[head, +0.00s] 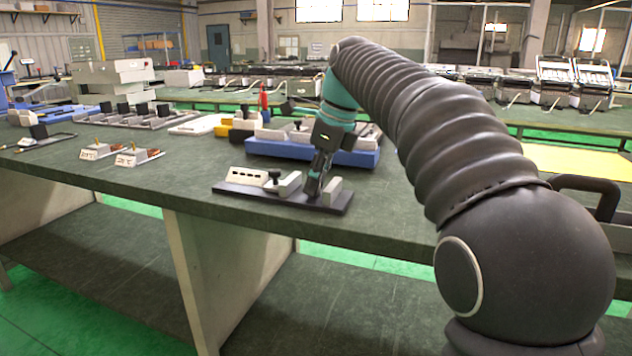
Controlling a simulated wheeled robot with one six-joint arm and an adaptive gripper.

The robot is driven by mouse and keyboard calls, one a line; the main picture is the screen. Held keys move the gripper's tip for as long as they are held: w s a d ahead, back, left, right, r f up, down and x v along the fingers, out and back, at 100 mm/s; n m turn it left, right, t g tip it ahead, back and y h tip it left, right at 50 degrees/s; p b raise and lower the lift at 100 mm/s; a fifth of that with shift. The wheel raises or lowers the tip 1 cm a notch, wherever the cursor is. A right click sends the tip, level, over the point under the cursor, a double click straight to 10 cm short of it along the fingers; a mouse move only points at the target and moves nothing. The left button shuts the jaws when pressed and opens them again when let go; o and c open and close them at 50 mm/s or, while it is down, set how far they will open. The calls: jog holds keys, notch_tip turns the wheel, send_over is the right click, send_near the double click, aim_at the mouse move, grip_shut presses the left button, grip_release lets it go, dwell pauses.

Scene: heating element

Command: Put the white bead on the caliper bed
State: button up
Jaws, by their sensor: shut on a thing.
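A dark flat base (232,190) near the table's front edge looks like the caliper bed. It carries a white block with dark holes (247,176), a light block with a black knob (289,184) and a light upright block (332,190). My gripper (314,186) points down over this base, between the knobbed block and the upright block. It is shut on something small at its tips. The white bead cannot be made out, and the fingertips and blocks may hide it. I cannot tell whether the held thing touches the bed.
A blue tray (352,157) with light blocks stands close behind the base. Two small labelled blocks (138,157) with brass tips sit to the left. Grey fixtures (140,118) and boxes stand farther back. Bare green tabletop lies left of the base.

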jog(key=shift+f, duration=0.1)
jog(key=o, duration=0.9)
jog(key=p+v, duration=0.1)
jog(key=v, duration=1.1)
jog(key=shift+d, duration=0.1)
